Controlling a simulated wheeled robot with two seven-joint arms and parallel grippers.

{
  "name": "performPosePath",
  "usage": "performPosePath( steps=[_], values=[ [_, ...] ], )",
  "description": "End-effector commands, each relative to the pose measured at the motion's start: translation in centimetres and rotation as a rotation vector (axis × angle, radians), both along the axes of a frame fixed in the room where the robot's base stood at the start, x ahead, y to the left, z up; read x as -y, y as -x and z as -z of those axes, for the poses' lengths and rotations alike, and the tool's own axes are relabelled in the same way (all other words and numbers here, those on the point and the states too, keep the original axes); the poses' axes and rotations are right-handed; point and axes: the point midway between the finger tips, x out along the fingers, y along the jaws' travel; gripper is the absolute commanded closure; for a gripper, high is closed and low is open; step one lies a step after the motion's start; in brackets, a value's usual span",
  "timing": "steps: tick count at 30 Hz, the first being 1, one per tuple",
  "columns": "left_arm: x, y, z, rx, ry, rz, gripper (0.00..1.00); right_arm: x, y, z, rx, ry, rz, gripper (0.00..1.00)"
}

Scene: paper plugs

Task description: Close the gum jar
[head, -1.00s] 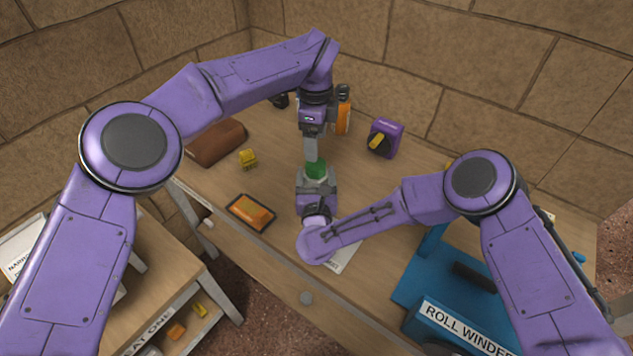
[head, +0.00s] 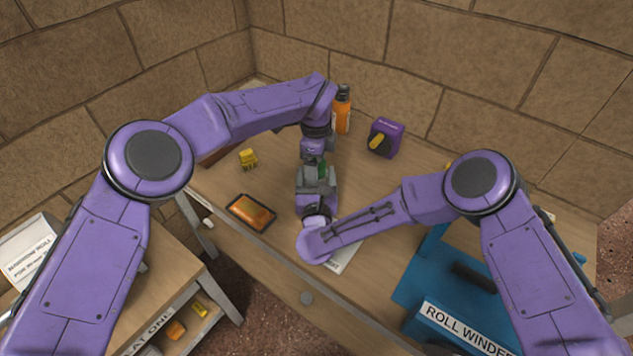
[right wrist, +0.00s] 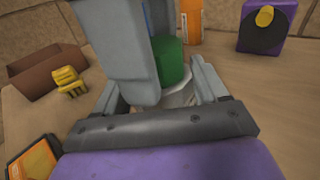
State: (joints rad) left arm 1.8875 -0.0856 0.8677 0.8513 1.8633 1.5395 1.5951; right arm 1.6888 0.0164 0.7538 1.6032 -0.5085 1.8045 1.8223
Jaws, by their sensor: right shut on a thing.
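The pale gum jar (right wrist: 182,96) stands between the fingers of my right gripper (right wrist: 160,95), which is shut on it. The green lid (right wrist: 170,62) is at the jar's top in the right wrist view, and a sliver of it (head: 323,171) shows in the head view. I cannot tell whether it is seated. My left gripper (head: 311,168) has come down from above, right beside the lid, and its grey fingers (right wrist: 118,45) cover the lid's left part. Whether they are open or shut on the lid is hidden. In the head view my right gripper (head: 317,185) hides most of the jar.
An orange bottle (head: 342,115) and a purple box with a yellow knob (head: 385,138) stand behind. A yellow clip-like piece (head: 248,159) and a dark tray with an orange pad (head: 251,212) lie left. The blue roll winder (head: 435,285) is at front right.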

Motion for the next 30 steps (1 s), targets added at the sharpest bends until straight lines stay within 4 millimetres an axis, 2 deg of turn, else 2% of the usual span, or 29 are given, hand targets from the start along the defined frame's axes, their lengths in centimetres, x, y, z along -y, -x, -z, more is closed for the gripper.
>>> performPosePath(
  steps=[3, 4, 6, 9, 12, 18, 26, 27, 29, 30],
  values=[
    [0.01, 0.01, -0.01, 0.000, 0.000, 0.000, 0.23, 0.00, 0.01, 0.02, 0.000, 0.000, 0.000, 1.00],
    [0.01, 0.01, -0.01, 0.000, 0.000, 0.000, 0.29, 0.01, 0.01, 0.02, 0.000, 0.000, 0.000, 1.00],
    [0.02, 0.01, -0.02, 0.000, 0.000, 0.000, 0.52, 0.01, 0.01, 0.02, 0.000, 0.000, 0.000, 1.00],
    [0.01, 0.02, -0.02, -0.001, 0.000, 0.000, 0.81, 0.02, 0.00, 0.02, 0.000, 0.000, 0.000, 1.00],
    [0.03, 0.04, -0.02, -0.001, 0.000, 0.019, 0.81, 0.02, 0.00, 0.02, 0.000, 0.000, 0.001, 1.00],
    [0.07, 0.11, 0.02, -0.004, 0.002, 0.261, 0.81, 0.04, -0.02, 0.02, 0.000, 0.000, 0.001, 1.00],
    [0.05, 0.10, 0.00, -0.003, 0.000, 0.285, 0.81, 0.07, -0.04, 0.03, 0.000, 0.000, 0.002, 1.00],
    [0.06, 0.11, 0.00, -0.003, 0.000, 0.285, 0.38, 0.07, -0.04, 0.03, 0.000, 0.000, 0.002, 1.00],
    [0.05, 0.10, 0.00, -0.003, 0.000, 0.284, 0.19, 0.07, -0.04, 0.02, 0.000, 0.000, 0.002, 1.00],
    [0.04, 0.09, 0.01, -0.003, 0.000, 0.284, 0.19, 0.09, -0.04, 0.03, 0.000, 0.000, 0.002, 1.00]
  ],
)
